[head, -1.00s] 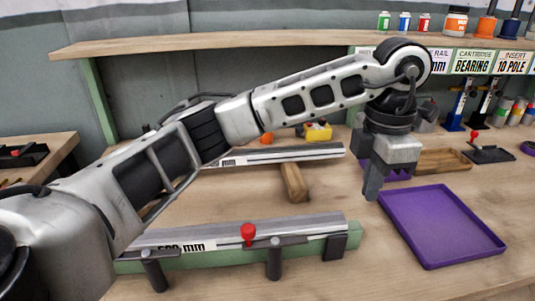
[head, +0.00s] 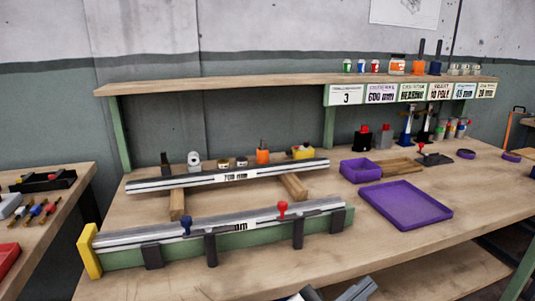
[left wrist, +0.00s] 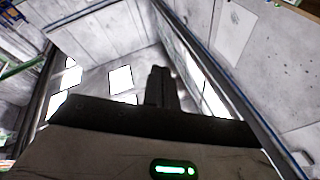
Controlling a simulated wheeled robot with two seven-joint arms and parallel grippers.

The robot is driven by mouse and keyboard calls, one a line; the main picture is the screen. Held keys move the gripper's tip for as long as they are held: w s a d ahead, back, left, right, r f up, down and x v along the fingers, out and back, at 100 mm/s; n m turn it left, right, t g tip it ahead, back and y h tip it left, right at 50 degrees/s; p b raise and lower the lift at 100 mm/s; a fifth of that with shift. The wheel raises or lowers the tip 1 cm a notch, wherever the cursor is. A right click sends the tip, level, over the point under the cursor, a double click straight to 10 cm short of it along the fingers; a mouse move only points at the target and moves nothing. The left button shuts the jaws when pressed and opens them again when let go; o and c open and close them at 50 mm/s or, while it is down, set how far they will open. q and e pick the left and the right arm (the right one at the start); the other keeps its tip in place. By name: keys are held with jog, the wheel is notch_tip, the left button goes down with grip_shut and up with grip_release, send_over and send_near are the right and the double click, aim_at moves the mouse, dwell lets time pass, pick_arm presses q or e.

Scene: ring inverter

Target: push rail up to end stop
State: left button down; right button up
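The front rail (head: 140,236) lies along a green fixture (head: 265,236) on the bench, its label partly hidden. A yellow end stop (head: 90,252) stands at the fixture's left end. The rail's left end is right beside it; I cannot tell whether they touch. Clamps with a blue knob (head: 186,222) and a red knob (head: 282,207) stand along the rail. My left gripper (left wrist: 161,86) shows in the left wrist view with its fingers together and nothing between them, facing wall and windows, away from the rail.
Another rail, marked 700 mm (head: 190,182), rests on wooden blocks (head: 293,187) behind. A purple tray (head: 408,213) and a purple bin (head: 360,171) are to the right. A shelf (head: 230,86) spans the back. The bench front right is clear.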

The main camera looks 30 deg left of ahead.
pick_arm(q)
jog(key=s+a+f+n+g+y, duration=0.2)
jog(key=s+a+f+n, duration=0.1)
jog(key=f, duration=0.3)
jog(key=s+a+f+n+g+y, duration=0.2)
jog(key=s+f+n+g+y, duration=0.1)
jog(key=s+f, duration=0.2)
jog(key=s+a+f+n+g+y, duration=0.2)
jog(key=s+a+f+n+y, duration=0.1)
jog(key=f, duration=0.6)
jog(key=shift+s+a+n, duration=0.35)
jog(key=shift+s+n, duration=0.05)
jog(key=shift+s, duration=0.3)
